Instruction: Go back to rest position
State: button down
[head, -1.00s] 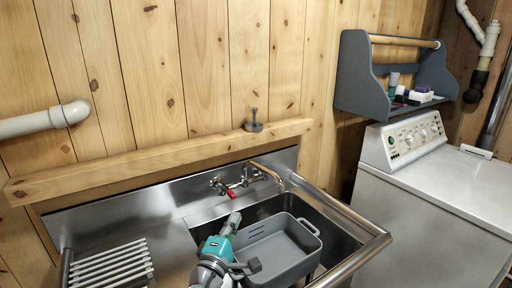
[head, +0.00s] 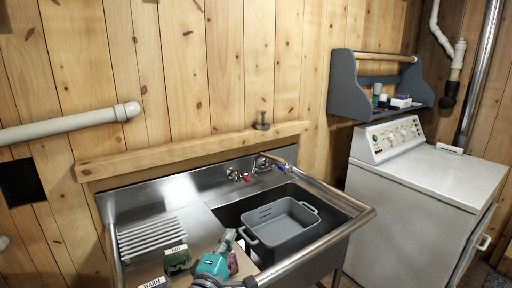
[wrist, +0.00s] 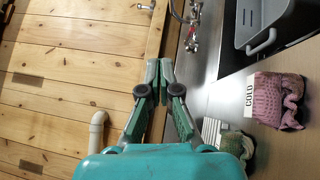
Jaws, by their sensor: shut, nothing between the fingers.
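My gripper (head: 228,238) is at the bottom of the head view, above the front part of the steel sink unit, left of the grey tub. In the wrist view my gripper (wrist: 159,66) has its two fingers together with nothing between them. Its fingertips are apart from the wooden ledge and the steel surface seen behind them. Part of my arm hides some of the counter in the head view.
A grey tub (head: 283,232) sits in the sink basin. A green cloth (head: 178,262) labelled HOT lies on the counter near a WARM label (head: 155,283). A pink cloth (wrist: 279,97) lies beside a COLD label (wrist: 249,96). A white washer (head: 420,180) stands right.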

jog(key=s+d+f+g+y, duration=0.15)
jog(key=s+d+f, duration=0.3)
jog(key=f, duration=0.45)
jog(key=s+d+f+y, duration=0.25)
jog(key=d+f, duration=0.25)
jog(key=f, duration=0.4)
jog(key=s+d+f+m+g+y, duration=0.1)
jog(key=s+d+f, duration=0.25)
jog(key=s, duration=0.35)
jog(key=s+d+f+m+g+y, duration=0.1)
jog(key=s+d+f+m, duration=0.15)
jog(key=s+f, duration=0.3)
jog(key=s+d+f+m, duration=0.1)
jog(key=s+d+m, duration=0.15)
jog(key=s, duration=0.65)
jog(key=s+d+m, duration=0.2)
jog(key=s+d, duration=0.2)
jog(key=s, duration=0.5)
jog(key=s+d+r+m, duration=0.1)
jog(key=s+r+m, duration=0.3)
jog(key=s, duration=0.3)
jog(key=s+d+r+m+h, duration=0.1)
jog(key=s+r+m, duration=0.3)
jog(key=s, duration=0.4)
jog(key=shift+s+d+r+m+g, duration=0.15)
jog(key=shift+d+r+m+g, duration=0.2)
jog(key=shift+d+r, duration=0.35)
